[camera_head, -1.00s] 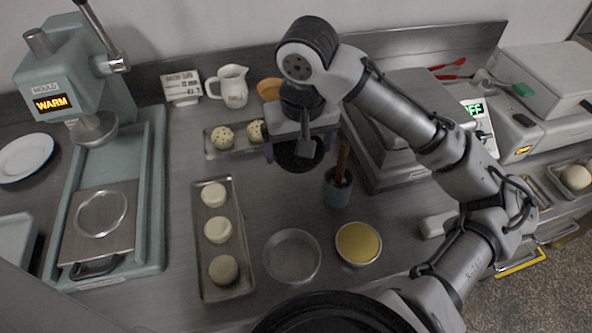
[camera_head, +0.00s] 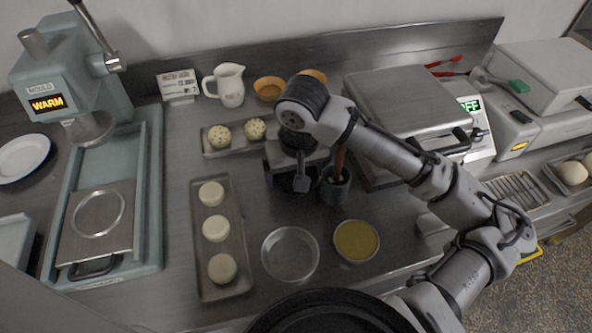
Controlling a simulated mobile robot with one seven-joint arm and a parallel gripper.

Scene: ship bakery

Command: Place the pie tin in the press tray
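The pie tin (camera_head: 290,256) is an empty, shallow, round silver tin on the steel counter, between the dough tray and a yellow-filled tin. The press tray (camera_head: 80,240) is a flat steel plate with a round ring mark and a dark front handle, at the front of the green press at left. My gripper (camera_head: 294,190) points down above the counter, behind the pie tin and apart from it. Its fingers look spread with nothing held, though the wrist partly hides them.
The press (camera_head: 75,95) shows WARM. A tray with dough rounds (camera_head: 241,262) lies between press and tin. The yellow-filled tin (camera_head: 356,240) stands right of the pie tin. A blue-grey pot (camera_head: 335,188) with a wooden tool stands beside my gripper. A jug (camera_head: 229,86) stands at the back.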

